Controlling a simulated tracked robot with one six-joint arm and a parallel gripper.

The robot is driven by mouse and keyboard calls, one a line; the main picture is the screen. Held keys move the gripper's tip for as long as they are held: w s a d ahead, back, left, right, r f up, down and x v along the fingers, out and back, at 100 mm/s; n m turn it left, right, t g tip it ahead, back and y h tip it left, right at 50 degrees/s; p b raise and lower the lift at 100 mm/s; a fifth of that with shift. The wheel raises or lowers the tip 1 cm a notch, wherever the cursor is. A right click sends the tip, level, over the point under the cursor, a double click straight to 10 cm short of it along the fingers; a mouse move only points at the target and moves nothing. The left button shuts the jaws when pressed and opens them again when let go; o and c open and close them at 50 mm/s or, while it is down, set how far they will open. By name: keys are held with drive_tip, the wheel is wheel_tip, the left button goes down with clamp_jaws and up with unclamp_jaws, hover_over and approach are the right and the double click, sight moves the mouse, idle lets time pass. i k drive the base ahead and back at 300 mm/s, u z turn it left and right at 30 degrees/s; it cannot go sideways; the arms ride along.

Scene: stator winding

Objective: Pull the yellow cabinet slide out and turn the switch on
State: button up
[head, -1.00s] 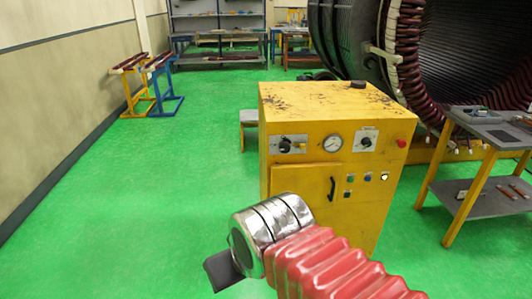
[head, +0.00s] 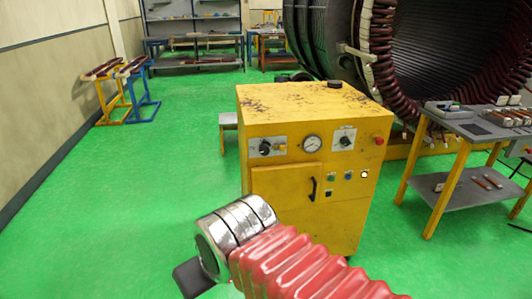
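The yellow cabinet (head: 308,220) stands upright on the green floor near the middle of the head view. Its front has a door with a black handle (head: 313,189), two dark rotary switches, one on the left plate (head: 265,147) and one on the right plate (head: 345,141), a round gauge (head: 312,144), a red knob (head: 379,141) and several small buttons. My arm's red bellows and silver end are in front of the cabinet, at lower left. A dark part of my gripper (head: 192,278) shows beyond the silver end. Its fingers cannot be made out.
A grey-topped table (head: 470,122) with yellow legs and small parts stands to the right. The large stator (head: 420,60) is behind the cabinet. Yellow and blue stands (head: 142,93) are along the left wall. Shelves are at the back. The green floor to the left is clear.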

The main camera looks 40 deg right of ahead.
sight(264, 149)
drive_tip(key=i, duration=0.95)
drive_tip(key=u, duration=0.05)
